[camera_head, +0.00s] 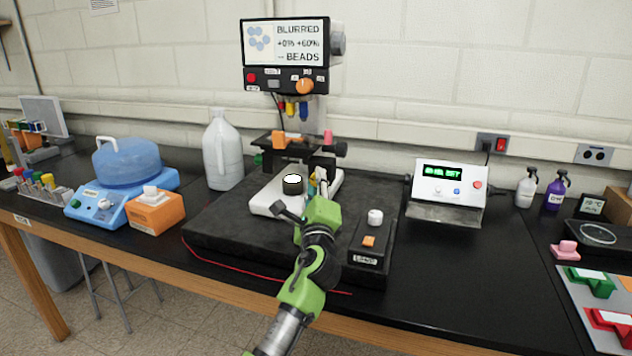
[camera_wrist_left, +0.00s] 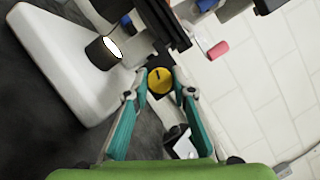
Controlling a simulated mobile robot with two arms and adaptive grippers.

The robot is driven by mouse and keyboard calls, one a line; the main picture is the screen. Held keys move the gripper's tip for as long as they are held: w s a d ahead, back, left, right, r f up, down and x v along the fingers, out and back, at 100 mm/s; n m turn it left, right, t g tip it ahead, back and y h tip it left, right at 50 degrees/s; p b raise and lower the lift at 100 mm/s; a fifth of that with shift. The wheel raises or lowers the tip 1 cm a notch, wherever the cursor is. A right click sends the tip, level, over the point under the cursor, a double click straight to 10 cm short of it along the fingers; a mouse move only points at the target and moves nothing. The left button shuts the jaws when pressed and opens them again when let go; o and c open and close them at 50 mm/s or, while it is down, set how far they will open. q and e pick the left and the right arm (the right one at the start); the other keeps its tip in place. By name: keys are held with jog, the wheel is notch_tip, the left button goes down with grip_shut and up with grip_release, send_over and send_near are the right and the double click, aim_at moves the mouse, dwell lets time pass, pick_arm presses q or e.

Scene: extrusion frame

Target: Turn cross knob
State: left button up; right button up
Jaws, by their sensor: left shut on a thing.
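A microscope with a white base (camera_head: 262,201) stands on a dark mat; its base also shows in the left wrist view (camera_wrist_left: 62,70). A round yellow knob (camera_wrist_left: 160,80) with a dark line across its face sits beside the microscope column. I take it to be the cross knob. My left gripper (camera_head: 318,184) reaches in from the front to the right side of the microscope. In the left wrist view its teal fingers (camera_wrist_left: 160,92) are at both sides of the yellow knob, shut on it. In the head view the arm and gripper mostly hide the knob. My right gripper is not in view.
A lit dark cylinder (camera_head: 292,184) stands on the microscope base. A small control box (camera_head: 371,252) with a white knob sits right of my arm. A white jug (camera_head: 222,150) stands left, and a display unit (camera_head: 449,184) right.

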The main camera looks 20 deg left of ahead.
pick_arm(q)
jog(key=shift+n, duration=0.5)
jog(key=o, duration=1.1)
jog(key=shift+s, duration=0.1)
jog(key=v, duration=1.2)
jog(key=shift+r, duration=0.1)
